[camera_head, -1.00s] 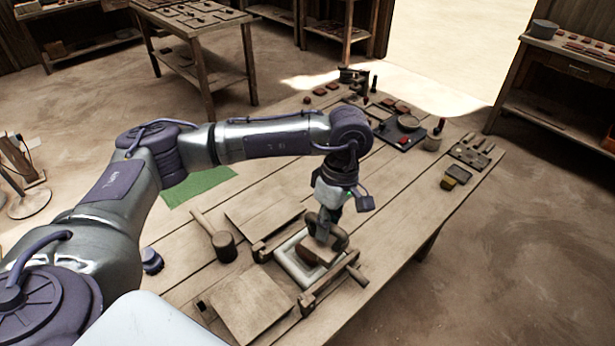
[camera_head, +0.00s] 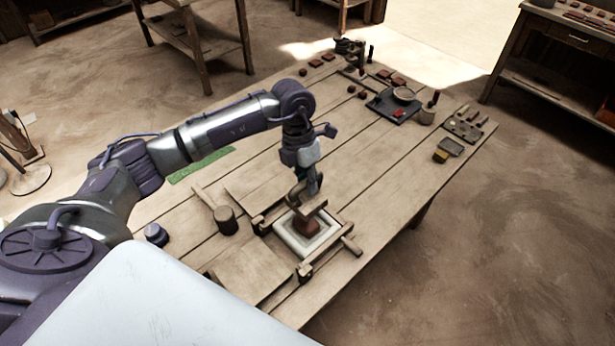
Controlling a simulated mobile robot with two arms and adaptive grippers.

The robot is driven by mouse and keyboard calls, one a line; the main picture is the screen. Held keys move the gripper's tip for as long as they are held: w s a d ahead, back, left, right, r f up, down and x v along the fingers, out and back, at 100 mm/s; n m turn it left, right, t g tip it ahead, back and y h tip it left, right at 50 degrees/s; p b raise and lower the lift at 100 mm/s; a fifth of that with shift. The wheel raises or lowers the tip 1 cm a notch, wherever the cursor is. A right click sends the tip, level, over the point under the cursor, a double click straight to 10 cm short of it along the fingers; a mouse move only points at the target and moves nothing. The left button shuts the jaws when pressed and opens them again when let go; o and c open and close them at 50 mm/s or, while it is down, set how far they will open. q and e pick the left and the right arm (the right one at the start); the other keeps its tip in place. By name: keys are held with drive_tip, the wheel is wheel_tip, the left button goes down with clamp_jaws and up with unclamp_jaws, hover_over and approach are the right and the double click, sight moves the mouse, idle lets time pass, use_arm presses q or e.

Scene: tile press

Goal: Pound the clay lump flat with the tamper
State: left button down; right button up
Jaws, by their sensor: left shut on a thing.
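My left gripper (camera_head: 303,192) is above the press frame on the workbench. It is shut on the tamper (camera_head: 314,207), a small wooden block partly hidden by the fingers. Just below it, the reddish-brown clay lump (camera_head: 306,227) sits inside the pale square mould (camera_head: 300,246). The lump still stands up as a chunky block. The tamper overlaps the lump's top edge in the head view, and I cannot tell whether they touch. My right gripper is not in view.
Wooden side rails (camera_head: 351,246) flank the mould. A mallet (camera_head: 226,221) and flat boards (camera_head: 250,273) lie to the left. A dark tray with a bowl (camera_head: 403,94) and small tools are at the far end. The bench middle right is clear.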

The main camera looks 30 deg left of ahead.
use_arm(q)
drive_tip(key=shift+f+b, duration=0.3)
drive_tip(key=shift+f, duration=0.6)
drive_tip(key=shift+f+b, duration=0.2)
drive_tip(key=shift+b, duration=0.1)
